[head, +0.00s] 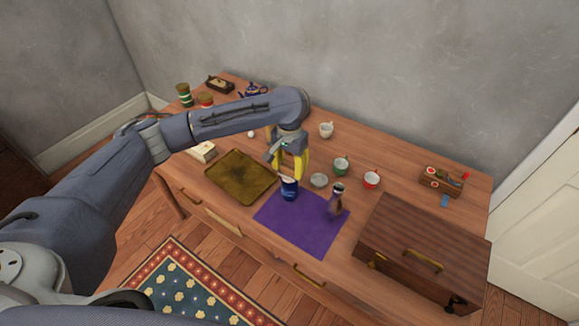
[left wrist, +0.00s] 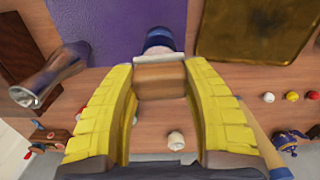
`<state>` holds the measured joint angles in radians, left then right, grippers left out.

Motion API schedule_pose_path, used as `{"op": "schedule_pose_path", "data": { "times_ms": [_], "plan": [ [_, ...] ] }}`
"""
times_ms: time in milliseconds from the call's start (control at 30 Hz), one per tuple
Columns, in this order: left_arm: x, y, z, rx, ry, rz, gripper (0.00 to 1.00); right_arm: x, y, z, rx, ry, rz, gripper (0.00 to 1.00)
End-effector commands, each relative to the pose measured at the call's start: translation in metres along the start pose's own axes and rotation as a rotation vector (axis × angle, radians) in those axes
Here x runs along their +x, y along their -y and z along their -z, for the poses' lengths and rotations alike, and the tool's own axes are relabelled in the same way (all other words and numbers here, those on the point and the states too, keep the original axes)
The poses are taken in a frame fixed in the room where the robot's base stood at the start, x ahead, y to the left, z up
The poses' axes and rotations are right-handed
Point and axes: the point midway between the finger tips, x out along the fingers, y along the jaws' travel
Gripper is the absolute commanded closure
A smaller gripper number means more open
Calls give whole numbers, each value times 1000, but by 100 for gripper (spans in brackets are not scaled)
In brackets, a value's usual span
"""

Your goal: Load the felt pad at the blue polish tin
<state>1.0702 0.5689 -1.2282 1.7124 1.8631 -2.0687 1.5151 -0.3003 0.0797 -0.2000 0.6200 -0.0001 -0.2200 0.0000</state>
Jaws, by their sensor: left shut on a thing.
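My left gripper (head: 289,174), with yellow fingers, is shut on a wooden block with a pale grey face, which looks like the felt pad (left wrist: 160,75). The blue polish tin (head: 289,190) stands at the upper left edge of the purple mat (head: 308,232). The tin also shows in the left wrist view (left wrist: 157,36), just beyond the pad's pale face. The pad is at or just above the tin's light top; I cannot tell if they touch. My right gripper is not in view.
A dark yellowish tray (head: 240,178) lies left of the tin. A tapered metallic object (head: 337,199) is on the mat's right side. A wooden chest (head: 425,245) fills the right front.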

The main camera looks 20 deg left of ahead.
Motion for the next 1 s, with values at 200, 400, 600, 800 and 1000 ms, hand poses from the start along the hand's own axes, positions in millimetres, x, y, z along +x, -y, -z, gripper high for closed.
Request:
{"op": "schedule_pose_path", "data": {
  "times_ms": [200, 400, 600, 800, 1000],
  "plan": [
    [0, 0, 0, 0, 0, 0, 78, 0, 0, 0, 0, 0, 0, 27],
    [2, 0, 0, 0, 0, 0, 78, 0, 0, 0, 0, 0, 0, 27],
    [4, 0, 0, 0, 0, 0, 78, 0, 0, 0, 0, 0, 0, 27],
    [6, 0, 0, 0, 1, 0, 78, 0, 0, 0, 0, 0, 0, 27],
    [8, 0, 0, 0, 1, 0, 78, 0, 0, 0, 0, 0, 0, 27]
  ]
}}
